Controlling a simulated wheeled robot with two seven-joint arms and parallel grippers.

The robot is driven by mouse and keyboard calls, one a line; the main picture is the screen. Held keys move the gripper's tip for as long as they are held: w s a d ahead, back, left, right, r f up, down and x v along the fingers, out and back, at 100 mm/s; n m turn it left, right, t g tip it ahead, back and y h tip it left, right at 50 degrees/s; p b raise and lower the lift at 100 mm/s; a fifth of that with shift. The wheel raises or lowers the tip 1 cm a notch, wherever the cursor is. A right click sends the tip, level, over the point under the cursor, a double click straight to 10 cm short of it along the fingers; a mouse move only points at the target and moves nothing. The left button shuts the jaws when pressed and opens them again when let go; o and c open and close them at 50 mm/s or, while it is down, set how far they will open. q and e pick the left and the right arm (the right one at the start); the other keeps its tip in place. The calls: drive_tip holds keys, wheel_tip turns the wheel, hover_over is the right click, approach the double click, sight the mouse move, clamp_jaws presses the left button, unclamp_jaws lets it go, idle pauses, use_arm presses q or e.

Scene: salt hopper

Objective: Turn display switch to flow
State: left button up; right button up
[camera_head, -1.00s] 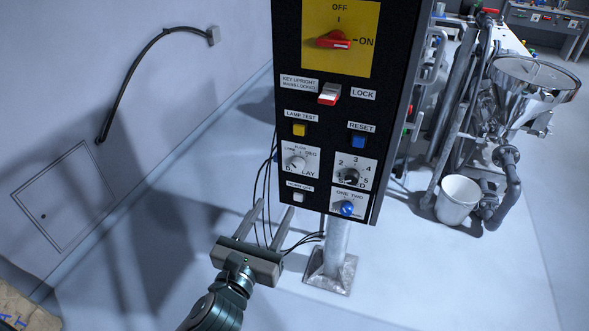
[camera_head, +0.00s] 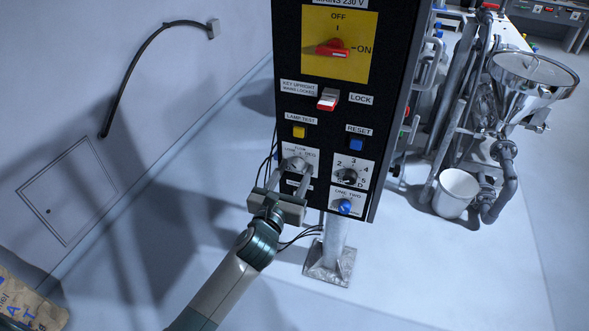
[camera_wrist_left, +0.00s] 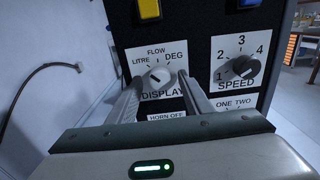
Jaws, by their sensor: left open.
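The display switch (camera_wrist_left: 159,77) is a small grey knob on a white plate marked LITRE, FLOW and DEG, in the left wrist view. FLOW is at the top of the dial. The knob's small pale mark seems to lie to its left; its exact setting is hard to tell. The switch also shows on the black panel in the head view (camera_head: 296,163). My left gripper (camera_head: 288,178) is open in front of it; in the left wrist view its fingers (camera_wrist_left: 160,86) stand one on each side of the knob, with gaps. My right gripper is out of view.
The speed knob (camera_wrist_left: 243,67) is close on the right. A yellow lamp test button (camera_head: 299,132) is above, and a blue one-two knob (camera_head: 345,206) is below right. The horn-off label (camera_wrist_left: 167,117) sits below the switch, partly hidden by my gripper.

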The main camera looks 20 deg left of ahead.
use_arm(q)
drive_tip(key=shift+c, duration=0.7)
drive_tip(key=c, duration=0.9)
